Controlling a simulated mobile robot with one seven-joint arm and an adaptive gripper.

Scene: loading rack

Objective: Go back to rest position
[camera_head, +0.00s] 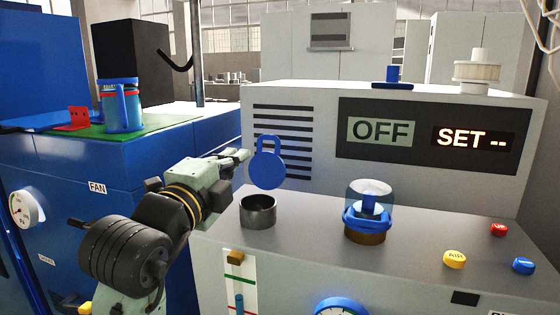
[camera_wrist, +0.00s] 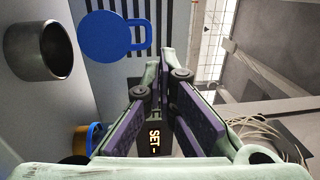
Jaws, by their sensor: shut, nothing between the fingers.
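My gripper (camera_head: 243,154) is in front of the grey machine, left of its vent slots. It is pale green, shut and empty. In the wrist view its two dark-padded fingers (camera_wrist: 159,90) come together at the middle. A blue padlock-shaped piece (camera_head: 267,164) stands just right of the gripper tip in the head view, and it also shows in the wrist view (camera_wrist: 104,37). I cannot tell whether the fingertip touches it. A grey open cup (camera_head: 258,211) sits on the machine's ledge below the blue piece.
A clear-topped device with a blue ring (camera_head: 367,219) stands on the ledge to the right. Yellow (camera_head: 454,260), red (camera_head: 499,230) and blue (camera_head: 523,266) buttons lie further right. A blue cabinet (camera_head: 150,165) with a green mat (camera_head: 165,126) and blue-and-clear container (camera_head: 121,106) is at left.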

